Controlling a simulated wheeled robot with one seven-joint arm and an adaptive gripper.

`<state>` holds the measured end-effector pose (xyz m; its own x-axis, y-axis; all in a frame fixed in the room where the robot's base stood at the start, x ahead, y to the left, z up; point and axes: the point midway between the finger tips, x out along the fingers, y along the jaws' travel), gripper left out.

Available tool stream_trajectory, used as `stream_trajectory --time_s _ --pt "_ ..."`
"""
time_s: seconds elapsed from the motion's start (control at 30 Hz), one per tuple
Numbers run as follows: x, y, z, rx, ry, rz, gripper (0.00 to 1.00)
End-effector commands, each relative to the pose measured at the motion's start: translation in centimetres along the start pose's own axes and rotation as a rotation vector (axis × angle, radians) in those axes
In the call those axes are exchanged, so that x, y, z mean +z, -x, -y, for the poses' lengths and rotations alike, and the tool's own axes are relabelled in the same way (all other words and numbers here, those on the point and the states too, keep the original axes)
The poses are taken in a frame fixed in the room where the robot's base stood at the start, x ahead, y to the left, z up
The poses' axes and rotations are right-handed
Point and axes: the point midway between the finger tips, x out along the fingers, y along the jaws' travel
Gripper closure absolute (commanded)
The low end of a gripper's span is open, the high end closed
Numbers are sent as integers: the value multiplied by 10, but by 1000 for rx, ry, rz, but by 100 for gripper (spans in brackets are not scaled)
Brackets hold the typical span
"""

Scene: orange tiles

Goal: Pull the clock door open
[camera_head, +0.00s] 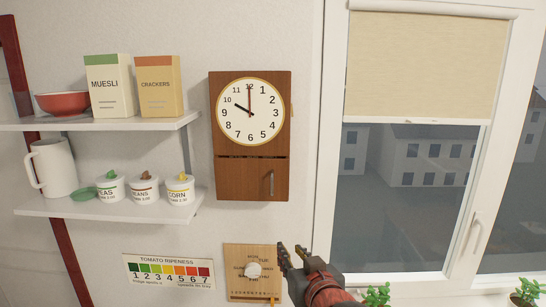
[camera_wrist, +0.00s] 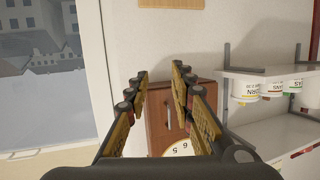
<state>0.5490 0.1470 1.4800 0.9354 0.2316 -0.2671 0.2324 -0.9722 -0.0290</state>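A brown wooden wall clock (camera_head: 224,146) hangs left of the window, its round white face showing about ten o'clock. Below the face is a small wooden door (camera_head: 240,178) that looks shut, with a metal bar handle (camera_head: 271,183) upright near its right edge. My gripper (camera_head: 291,248) is below and slightly right of the clock, apart from it. In the wrist view, which looks upside down, my gripper (camera_wrist: 160,77) has its two fingers spread with nothing between them. The handle (camera_wrist: 168,117) shows beyond and below the fingertips there; my right finger partly covers the clock (camera_wrist: 156,135).
Two white shelves (camera_head: 100,124) at the left hold a red bowl, muesli and cracker boxes, a pitcher and labelled pots. A wooden board (camera_head: 238,255) hangs below the clock. A window (camera_head: 330,150) and plants (camera_head: 378,296) are at the right.

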Motion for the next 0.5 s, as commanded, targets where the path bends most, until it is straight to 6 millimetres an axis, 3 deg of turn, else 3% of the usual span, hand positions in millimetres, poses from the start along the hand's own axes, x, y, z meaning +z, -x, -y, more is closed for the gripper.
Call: stream_trajectory --time_s 0.03,0.2,0.33,0.5 --pt "-34 -2 7 3 3 -38 76" --pt "-94 -12 18 34 12 -166 76" --pt "-122 -16 22 57 16 -229 76" --pt "-135 -19 24 73 19 -267 76"
